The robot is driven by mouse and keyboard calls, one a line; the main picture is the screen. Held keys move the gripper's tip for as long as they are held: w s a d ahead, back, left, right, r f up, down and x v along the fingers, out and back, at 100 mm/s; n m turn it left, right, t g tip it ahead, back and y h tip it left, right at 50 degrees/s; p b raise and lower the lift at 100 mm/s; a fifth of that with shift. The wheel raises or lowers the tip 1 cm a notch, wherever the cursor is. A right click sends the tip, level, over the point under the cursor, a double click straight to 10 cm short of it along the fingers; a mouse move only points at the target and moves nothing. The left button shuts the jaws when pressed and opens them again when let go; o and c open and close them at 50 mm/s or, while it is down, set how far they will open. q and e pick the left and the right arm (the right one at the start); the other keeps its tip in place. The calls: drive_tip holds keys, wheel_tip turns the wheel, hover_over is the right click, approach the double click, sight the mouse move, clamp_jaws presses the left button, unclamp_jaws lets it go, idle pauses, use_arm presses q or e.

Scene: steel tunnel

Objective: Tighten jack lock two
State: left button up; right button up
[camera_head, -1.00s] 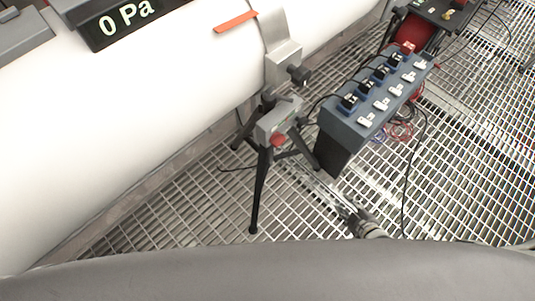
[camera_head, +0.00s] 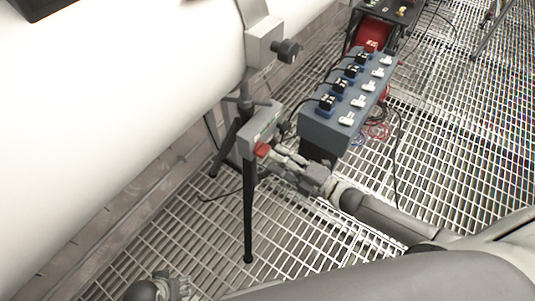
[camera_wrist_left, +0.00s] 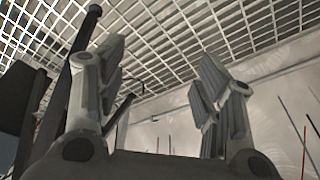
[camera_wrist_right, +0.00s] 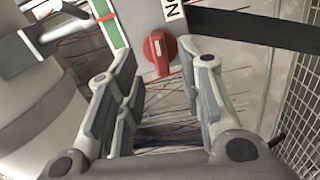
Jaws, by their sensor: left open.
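A grey box (camera_head: 262,128) with a green strip sits on a black tripod stand (camera_head: 248,205) beneath the white pipe. A red knob (camera_head: 262,150) is on the box's lower face; it also shows in the right wrist view (camera_wrist_right: 160,50). My right gripper (camera_head: 280,163) is just right of the knob. In the right wrist view its fingers (camera_wrist_right: 165,62) are spread, with the knob between and beyond the tips; contact cannot be told. My left gripper (camera_head: 184,286) is low at the bottom left, apart from the stand. Its fingers (camera_wrist_left: 160,70) are open and empty.
The white pipe (camera_head: 120,110) fills the upper left. A grey clamp with a dark knob (camera_head: 287,50) hangs on it above the stand. A blue-grey box (camera_head: 320,128) with several switches and cables stands right of the stand. The floor is metal grating (camera_head: 430,160).

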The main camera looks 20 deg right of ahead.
sight(267, 153)
use_arm(q)
drive_tip(key=shift+w+r, duration=0.1)
drive_tip(key=shift+r, duration=0.75)
use_arm(e)
drive_tip(key=shift+x, duration=2.05)
clamp_jaws()
